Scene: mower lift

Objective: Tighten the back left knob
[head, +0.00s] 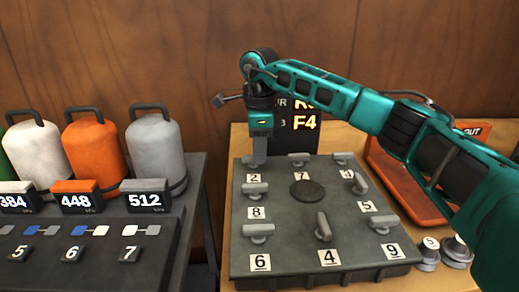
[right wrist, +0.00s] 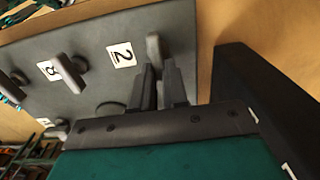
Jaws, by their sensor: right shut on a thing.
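The back left knob, by the label "2" (head: 254,178), is at the back left corner of the dark grey plate (head: 290,230). In the right wrist view this grey knob (right wrist: 154,46) stands upright beside its label. My right gripper (head: 258,158) points down over that corner and is shut on the knob. Its two dark fingers (right wrist: 160,72) sit close around the knob's near end in the right wrist view. The gripper largely hides the knob in the head view. My left gripper is not in view.
Several other numbered knobs stand on the plate, with one (head: 255,188) just in front. A dark display (head: 303,121) stands behind the plate. An orange tray (head: 405,185) is at right. Several gas bottles (head: 155,155) and a switch panel (head: 100,235) are at left.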

